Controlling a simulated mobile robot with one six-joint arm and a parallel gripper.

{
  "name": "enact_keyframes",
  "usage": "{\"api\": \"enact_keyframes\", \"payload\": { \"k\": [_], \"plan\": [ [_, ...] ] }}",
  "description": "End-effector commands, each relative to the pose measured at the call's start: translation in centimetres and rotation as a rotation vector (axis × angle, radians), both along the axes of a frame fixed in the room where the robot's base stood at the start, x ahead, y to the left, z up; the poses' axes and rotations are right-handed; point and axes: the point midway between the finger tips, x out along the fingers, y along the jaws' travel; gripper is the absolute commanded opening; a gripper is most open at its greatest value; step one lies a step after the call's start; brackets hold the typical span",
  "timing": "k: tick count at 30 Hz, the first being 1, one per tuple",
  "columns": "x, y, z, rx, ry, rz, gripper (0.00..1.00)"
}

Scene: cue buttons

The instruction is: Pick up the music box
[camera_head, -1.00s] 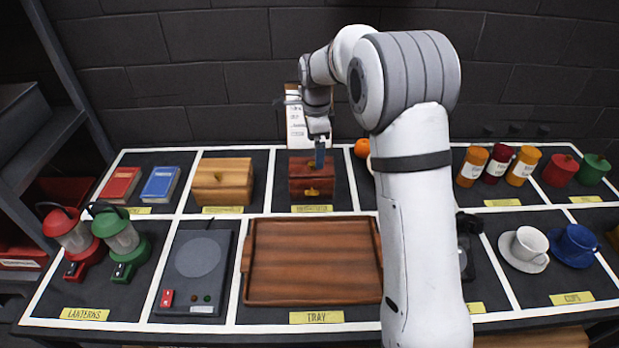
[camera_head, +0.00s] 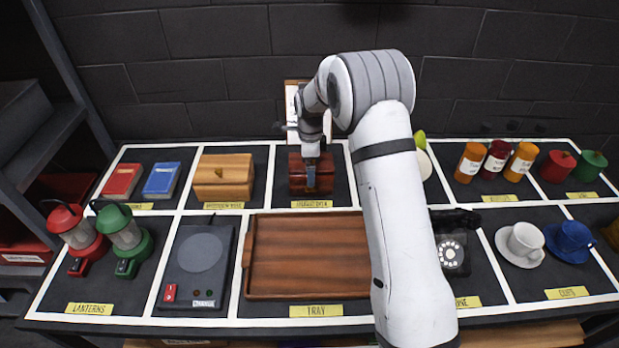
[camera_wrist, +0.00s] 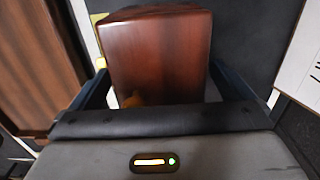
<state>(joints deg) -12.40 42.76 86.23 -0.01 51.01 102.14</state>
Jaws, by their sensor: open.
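A dark reddish wooden box (camera_head: 297,174), apparently the music box, stands in the back middle compartment; the yellow label in front of it is too blurred to read surely. My gripper (camera_head: 311,187) is down at this box and hides part of its front. In the wrist view the box (camera_wrist: 160,50) fills the space between the two fingers of my gripper (camera_wrist: 160,88). The fingers are open, one on each side of the box. A small yellowish piece shows on its near face. I cannot tell whether either finger touches it.
A lighter wooden box (camera_head: 223,176) stands to the left. A wooden tray (camera_head: 310,295) lies empty in front. Books (camera_head: 161,180), lanterns (camera_head: 126,235), jars (camera_head: 497,160) and cups (camera_head: 525,243) stand in other compartments. A clipboard (camera_head: 291,108) is behind, near the wall.

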Motion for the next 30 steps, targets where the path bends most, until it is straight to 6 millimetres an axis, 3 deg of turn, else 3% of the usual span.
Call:
{"api": "enact_keyframes", "payload": {
  "k": [5, 30],
  "plan": [
    [0.0, 0.0, 0.02, 0.0, 0.0, 0.0, 0.95],
    [0.03, -0.04, 0.08, 0.0, -0.001, 0.0, 0.26]
  ]
}}
